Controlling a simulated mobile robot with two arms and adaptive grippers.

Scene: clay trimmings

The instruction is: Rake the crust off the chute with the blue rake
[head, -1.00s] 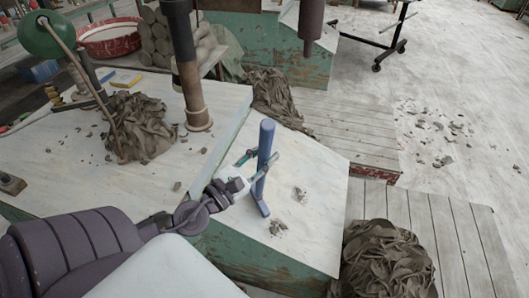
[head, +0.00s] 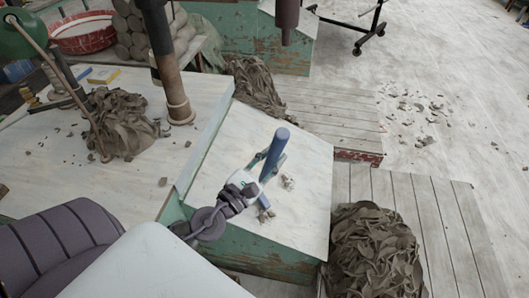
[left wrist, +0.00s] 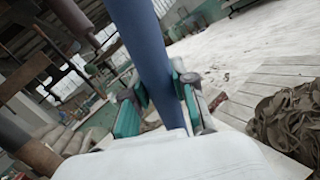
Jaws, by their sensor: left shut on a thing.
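The blue rake (head: 275,152) stands tilted over the sloping pale chute (head: 305,205). My left gripper (head: 262,168) is shut on its handle, which also shows in the left wrist view (left wrist: 144,45) between the green-padded fingers (left wrist: 158,105). The rake's blue head is low, at the chute surface, partly hidden behind the gripper. Grey-brown crust bits (head: 287,182) lie on the chute just right of the handle, and another crumb patch (head: 266,215) lies by the rake's foot. Whether the head touches the crust I cannot tell. My right gripper is not in view.
A heap of clay trimmings (head: 375,250) lies below the chute's right end. Another heap (head: 118,122) sits on the bench (head: 90,185) at left, near an upright brown post (head: 172,75). Scattered crumbs (head: 415,115) lie on the floor beyond the slatted boards (head: 325,112).

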